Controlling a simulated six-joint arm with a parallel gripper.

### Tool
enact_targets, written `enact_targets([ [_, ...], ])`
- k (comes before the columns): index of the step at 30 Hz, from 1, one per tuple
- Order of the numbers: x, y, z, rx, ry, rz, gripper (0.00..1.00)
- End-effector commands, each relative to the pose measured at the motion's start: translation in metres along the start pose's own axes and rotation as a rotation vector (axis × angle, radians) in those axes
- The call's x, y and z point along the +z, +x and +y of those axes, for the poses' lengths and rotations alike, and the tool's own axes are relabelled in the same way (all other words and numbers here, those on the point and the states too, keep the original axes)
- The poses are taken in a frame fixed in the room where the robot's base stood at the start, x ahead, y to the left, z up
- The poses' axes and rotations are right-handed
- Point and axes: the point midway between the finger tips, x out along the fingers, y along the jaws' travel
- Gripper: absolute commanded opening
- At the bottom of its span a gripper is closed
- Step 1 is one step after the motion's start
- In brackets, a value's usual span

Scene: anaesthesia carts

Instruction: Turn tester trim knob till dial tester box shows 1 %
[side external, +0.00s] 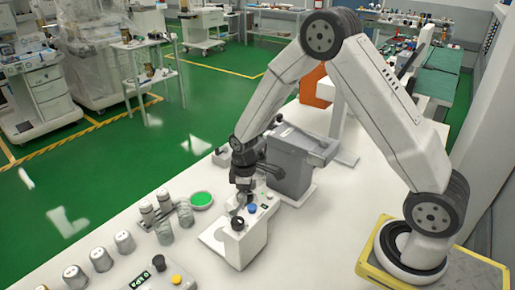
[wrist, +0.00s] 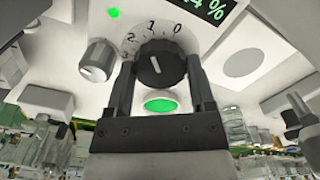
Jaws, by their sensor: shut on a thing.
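In the wrist view, a round black knob (wrist: 160,65) with a white pointer line sits between my gripper's two dark fingers (wrist: 161,88). My gripper is shut on this knob. A scale marked 0, 1 and 2 (wrist: 150,27) curves around its top. In the side view, my gripper (side external: 240,207) points down at the white tester box (side external: 243,248), largely hiding the held knob.
A grey machine (side external: 295,160) stands behind the box. Several metal canisters (side external: 101,259) stand left on the white table.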

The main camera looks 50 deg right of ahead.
Motion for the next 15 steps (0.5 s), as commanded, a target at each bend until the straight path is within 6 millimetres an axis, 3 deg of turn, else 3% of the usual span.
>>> enact_targets([
  [15, -0.0003, -0.0005, 0.0001, 0.000, 0.088, 0.001, 0.11],
])
